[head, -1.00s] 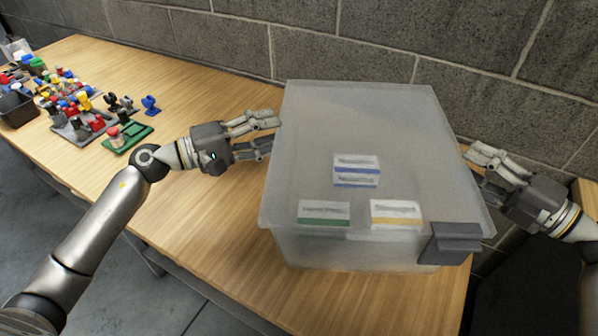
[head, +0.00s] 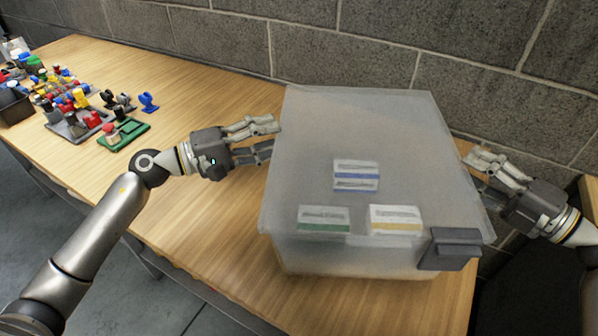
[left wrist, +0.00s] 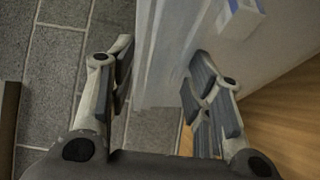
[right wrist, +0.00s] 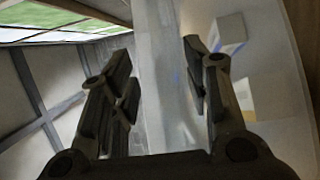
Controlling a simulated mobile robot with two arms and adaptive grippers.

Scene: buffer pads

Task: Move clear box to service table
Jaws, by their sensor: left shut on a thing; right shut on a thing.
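The clear box (head: 310,130) is a large, frosted, lidded bin with a dark grey latch (head: 455,249) at its front right. No separate service table can be made out.
Small coloured parts, a green tray (head: 124,134) and a dark bin (head: 14,106) stand at the table's left end. A grey block wall (head: 370,50) runs close behind the box. The tabletop left of the box is mostly clear.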

